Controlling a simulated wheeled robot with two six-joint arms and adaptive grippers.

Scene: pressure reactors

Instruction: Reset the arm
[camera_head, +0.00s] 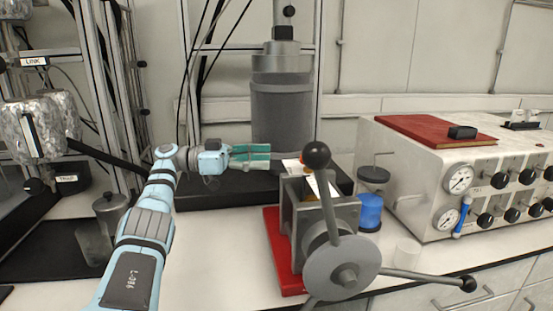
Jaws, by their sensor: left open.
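My left arm (139,243) is light blue and comes in from the lower left. It bends at the elbow and its wrist points to the right. My left gripper (262,153) has green fingers and is open. It is held in front of the grey cylindrical reactor (284,115), to the left of the lever press (345,262). I see nothing held between the fingers. Whether the fingertips touch anything cannot be told. My right gripper is not in view.
The press has a black-knobbed lever (316,154) and a red base (284,250). Right of it are a blue-filled jar (371,210), a white cup (407,251) and a control box (420,181) with gauges. Foil-wrapped vessels (35,128) and a lidded metal container (110,213) stand left. Bench is clear between arm and press.

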